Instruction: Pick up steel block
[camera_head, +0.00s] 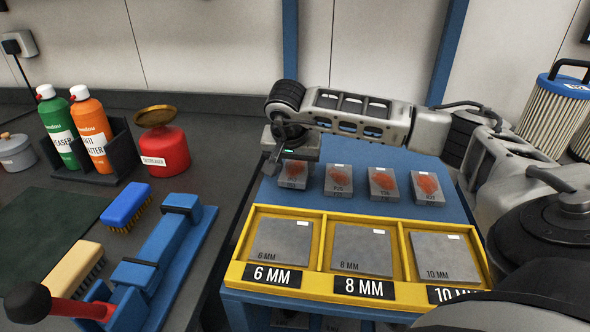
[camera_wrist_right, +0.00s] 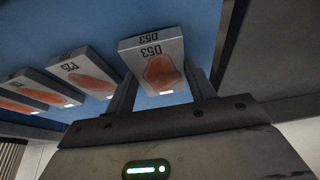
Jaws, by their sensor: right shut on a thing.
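Several grey steel blocks with orange-red patches are lined up on the blue table top. The leftmost in the head view is the steel block marked D53 (camera_head: 293,182), partly hidden by my right gripper (camera_head: 286,163). In the right wrist view, the D53 block (camera_wrist_right: 150,48) sits between the two fingers of my right gripper (camera_wrist_right: 162,80), which is shut on it. I cannot tell whether the block is clear of the table. Other steel blocks stand apart to its right in the head view (camera_head: 338,183). My left gripper is not in view.
A yellow tray (camera_head: 318,238) with 6 MM, 8 MM and 10 MM plates lies in front of the blocks on the blue table (camera_head: 330,205). On the dark bench at left are spray bottles (camera_head: 92,130), a red can (camera_head: 165,152), brushes (camera_head: 125,205) and a blue fixture (camera_head: 155,262).

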